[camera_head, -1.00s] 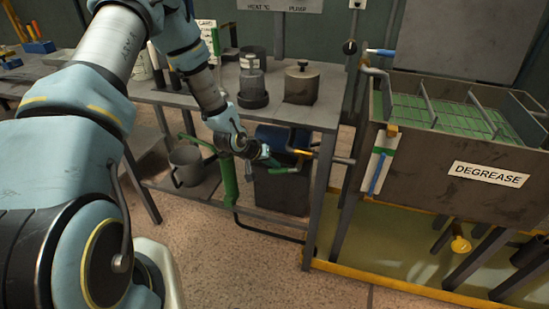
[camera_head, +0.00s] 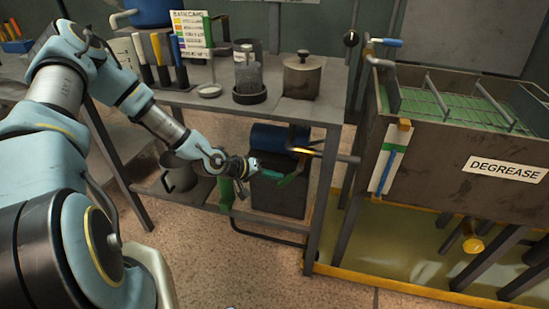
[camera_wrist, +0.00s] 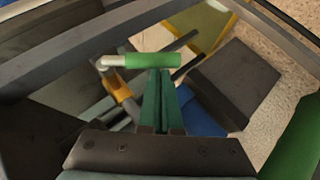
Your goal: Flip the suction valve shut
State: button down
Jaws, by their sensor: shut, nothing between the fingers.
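The suction valve's lever seems to be the bright green sleeve (camera_wrist: 150,60) on a pale bent rod in the wrist view. A brass-coloured fitting (camera_wrist: 122,92) sits below its bend. In the head view the green lever (camera_head: 289,181) is small, in front of the dark box under the bench. My gripper (camera_head: 271,174) is shut and empty, just left of the lever. In the wrist view my dark green fingers (camera_wrist: 161,73) are together, with their tips at the sleeve's lower edge. I cannot tell whether they touch it.
A dark box (camera_head: 278,198) and blue cylinder (camera_head: 270,137) are under the bench (camera_head: 307,112). A green upright (camera_head: 226,190) and grey pot (camera_head: 180,177) are left. The DEGREASE tank (camera_head: 445,150) stands right.

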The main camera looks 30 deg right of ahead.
aim_at(285, 184)
jog(key=shift+s+d+f+b, duration=0.25)
jog(key=shift+d+f+b, duration=0.05)
jog(key=shift+f+b, duration=0.3)
jog(key=shift+s+d+f+b, duration=0.25)
jog(key=shift+f+b, duration=0.25)
jog(key=shift+f, duration=0.1)
jog(key=shift+s+d+f+b, duration=0.6)
jog(key=shift+d+b, duration=0.05)
jog(key=shift+d, duration=0.1)
